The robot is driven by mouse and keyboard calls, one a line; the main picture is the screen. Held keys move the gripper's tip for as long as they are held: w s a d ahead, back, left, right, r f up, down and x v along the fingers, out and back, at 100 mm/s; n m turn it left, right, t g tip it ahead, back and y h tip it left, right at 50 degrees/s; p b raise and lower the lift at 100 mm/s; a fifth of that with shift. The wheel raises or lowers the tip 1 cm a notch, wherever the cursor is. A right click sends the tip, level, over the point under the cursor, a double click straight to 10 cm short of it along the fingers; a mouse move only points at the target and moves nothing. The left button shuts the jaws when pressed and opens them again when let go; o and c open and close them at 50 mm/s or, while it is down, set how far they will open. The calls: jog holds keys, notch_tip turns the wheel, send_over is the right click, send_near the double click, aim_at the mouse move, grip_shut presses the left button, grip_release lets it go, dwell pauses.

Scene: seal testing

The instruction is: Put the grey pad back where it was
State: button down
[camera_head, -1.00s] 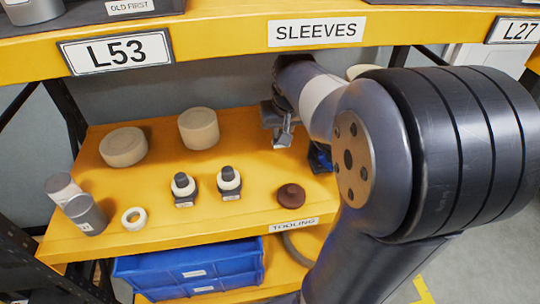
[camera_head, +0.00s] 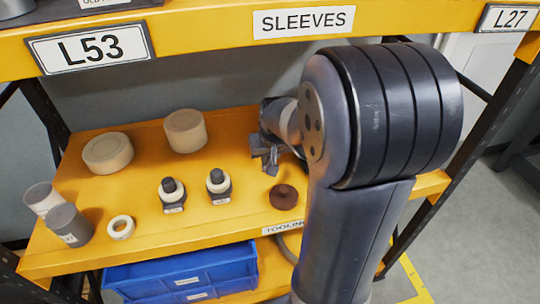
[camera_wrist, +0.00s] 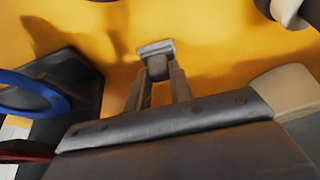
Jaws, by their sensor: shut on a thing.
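My gripper (camera_head: 267,150) is over the yellow shelf, behind the brown knob-like piece. It is shut on the grey pad (camera_wrist: 156,48). In the wrist view the small grey pad sits across the tips of the two fingers, with yellow shelf surface behind it. In the head view the pad is small and partly merges with the gripper. The gap between the pad and the shelf is hard to judge.
On the shelf (camera_head: 100,235) stand two cream discs (camera_head: 108,152) (camera_head: 185,131), two black-and-white fittings (camera_head: 172,194) (camera_head: 219,186), a white ring (camera_head: 120,227), grey cylinders (camera_head: 69,224) and the brown piece (camera_head: 284,197). A blue ring (camera_wrist: 30,98) is left in the wrist view.

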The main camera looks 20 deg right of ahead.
jog(key=shift+f, duration=0.15)
jog(key=c, duration=1.3)
grip_release()
jog(key=shift+o, duration=0.2)
jog(key=shift+s+r, duration=0.1)
jog(key=shift+r, duration=0.45)
jog(key=p+v, duration=0.2)
jog(key=v, duration=0.9)
jog(key=shift+r, duration=0.15)
jog(key=shift+s, duration=0.15)
